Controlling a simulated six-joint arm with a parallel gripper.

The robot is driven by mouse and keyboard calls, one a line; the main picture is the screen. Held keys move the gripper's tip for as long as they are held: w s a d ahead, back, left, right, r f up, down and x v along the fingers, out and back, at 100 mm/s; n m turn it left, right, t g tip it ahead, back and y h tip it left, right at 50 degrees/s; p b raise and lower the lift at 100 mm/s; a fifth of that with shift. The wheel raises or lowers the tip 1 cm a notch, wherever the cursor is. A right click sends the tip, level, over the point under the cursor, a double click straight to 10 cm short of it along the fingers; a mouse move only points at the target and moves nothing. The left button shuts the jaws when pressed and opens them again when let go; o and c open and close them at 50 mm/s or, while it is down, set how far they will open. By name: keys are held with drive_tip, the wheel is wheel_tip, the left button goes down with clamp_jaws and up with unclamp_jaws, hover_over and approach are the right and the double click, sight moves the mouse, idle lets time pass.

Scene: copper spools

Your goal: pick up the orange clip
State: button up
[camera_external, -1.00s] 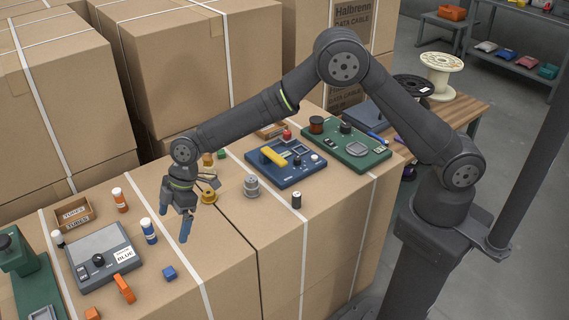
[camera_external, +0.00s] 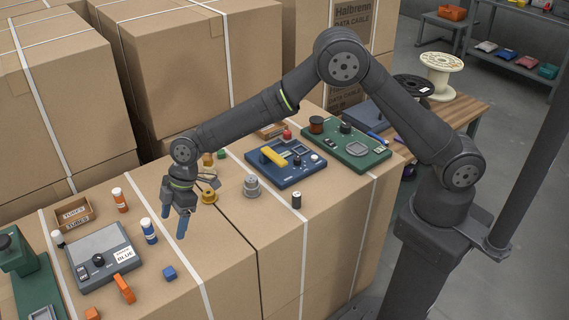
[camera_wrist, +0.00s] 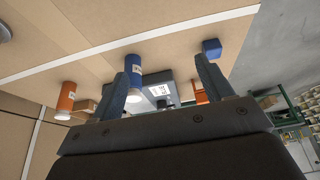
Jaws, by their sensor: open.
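The orange clip (camera_external: 124,289) lies on the carton top near its front edge, just in front of the grey device with the "BLUE" label. In the wrist view an orange piece that looks like the clip (camera_wrist: 201,96) shows beside the right finger, partly hidden. My gripper (camera_external: 174,213) is open and empty, above the cartons, to the right of the clip and farther back. In the wrist view its two fingers (camera_wrist: 167,68) are apart, with nothing held between them.
A green device (camera_external: 30,285) stands at far left.

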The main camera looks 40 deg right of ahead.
drive_tip(key=n, duration=0.1)
approach(121, 280)
drive_tip(key=shift+x, duration=5.4)
drive_tip(key=c, duration=1)
